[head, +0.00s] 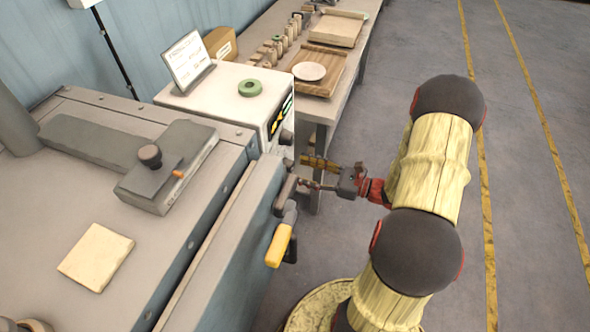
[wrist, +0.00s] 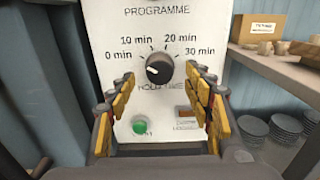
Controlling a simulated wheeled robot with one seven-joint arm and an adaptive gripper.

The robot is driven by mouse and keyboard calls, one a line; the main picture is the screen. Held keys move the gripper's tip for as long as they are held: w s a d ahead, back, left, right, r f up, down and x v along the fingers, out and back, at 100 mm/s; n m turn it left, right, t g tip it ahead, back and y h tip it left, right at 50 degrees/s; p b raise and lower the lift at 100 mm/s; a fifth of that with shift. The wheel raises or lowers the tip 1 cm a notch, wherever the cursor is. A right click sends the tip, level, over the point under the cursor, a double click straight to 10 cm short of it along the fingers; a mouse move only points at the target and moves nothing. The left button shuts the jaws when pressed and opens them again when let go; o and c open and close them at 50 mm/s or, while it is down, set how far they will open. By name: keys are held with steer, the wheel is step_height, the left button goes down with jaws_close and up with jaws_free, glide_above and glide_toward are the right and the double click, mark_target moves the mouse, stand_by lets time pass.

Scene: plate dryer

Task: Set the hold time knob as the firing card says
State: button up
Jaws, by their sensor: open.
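The hold time knob (wrist: 159,68) is round and black on a white panel (wrist: 165,18), with markings 0, 10, 20 and 30 min around it. Its white pointer mark appears on the left side, roughly toward 0 min; the exact angle is hard to read. My gripper (wrist: 161,76) is open, with one yellow-padded finger on each side of the knob in the picture; I see no contact. In the head view, my gripper (head: 306,173) is beside the front of the white control box (head: 215,87). The firing card (head: 187,61) stands on that box; its writing is too small to read.
A green button (wrist: 141,127) and a small red-brown window (wrist: 184,112) are below the knob. A green ring (head: 250,87) lies on the box. The yellow-handled latch (head: 279,244) is close below my gripper. A bench with a plate (head: 309,71) stands behind; open floor lies right.

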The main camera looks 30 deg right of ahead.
mark_target(293, 166)
steer(key=shift+b+x, duration=0.3)
steer(key=shift+x, duration=1.25)
steer(key=shift+c, duration=0.5)
steer(key=c, duration=1.1)
steer(key=shift+o, duration=0.2)
steer(key=shift+r+p, duration=0.1)
steer(key=shift+p, duration=0.45)
steer(key=shift+r+m+p, duration=0.1)
steer(key=shift+m+p, duration=0.7)
steer(key=shift+p, duration=0.2)
steer(key=m+p, duration=0.2)
steer(key=p, duration=0.1)
steer(key=shift+p, duration=0.3)
steer(key=m+p, duration=0.4)
steer(key=shift+p, duration=0.3)
